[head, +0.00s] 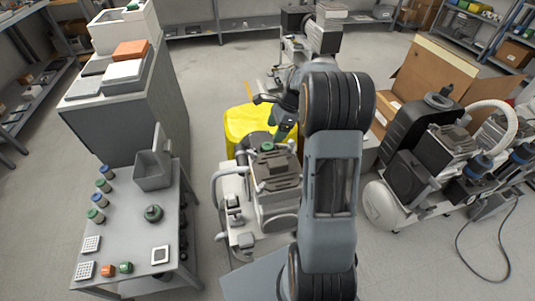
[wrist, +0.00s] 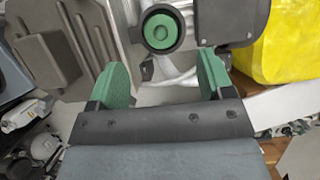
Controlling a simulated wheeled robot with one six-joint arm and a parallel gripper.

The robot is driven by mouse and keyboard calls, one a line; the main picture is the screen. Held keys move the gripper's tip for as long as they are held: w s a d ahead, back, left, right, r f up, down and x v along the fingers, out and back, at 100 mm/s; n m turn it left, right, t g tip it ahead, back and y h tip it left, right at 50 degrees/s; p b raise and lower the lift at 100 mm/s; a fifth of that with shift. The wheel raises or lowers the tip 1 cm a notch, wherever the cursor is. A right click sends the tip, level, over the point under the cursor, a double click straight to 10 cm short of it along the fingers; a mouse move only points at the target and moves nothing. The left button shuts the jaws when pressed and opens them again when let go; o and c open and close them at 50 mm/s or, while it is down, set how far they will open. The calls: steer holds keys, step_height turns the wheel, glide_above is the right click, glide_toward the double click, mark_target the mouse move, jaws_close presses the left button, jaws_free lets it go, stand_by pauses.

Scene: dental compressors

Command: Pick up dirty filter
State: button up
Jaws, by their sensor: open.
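A green round filter-like part (wrist: 163,28) sits inside a dark ring on a compressor at the top of the wrist view. In the head view a green round part (head: 267,147) shows on top of the near compressor (head: 277,180). I cannot tell whether it is dirty. My gripper (wrist: 164,78) is open, with green pads apart and nothing between them. The ring lies beyond the fingertips, roughly centred between them, and is not touched. In the head view my arm covers part of the compressor's right side.
A grey table (head: 130,225) at the left holds a grey open bin (head: 153,170), several blue and green cylinders and small parts. A yellow bin (head: 245,125) stands behind the compressor. More compressors (head: 430,165) and an open cardboard box (head: 440,75) stand at the right.

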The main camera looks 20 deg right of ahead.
mark_target(268, 145)
steer(key=shift+b+x, duration=0.7)
steer(key=shift+x, duration=2.75)
steer(key=shift+d, duration=0.2)
steer(key=c, duration=1)
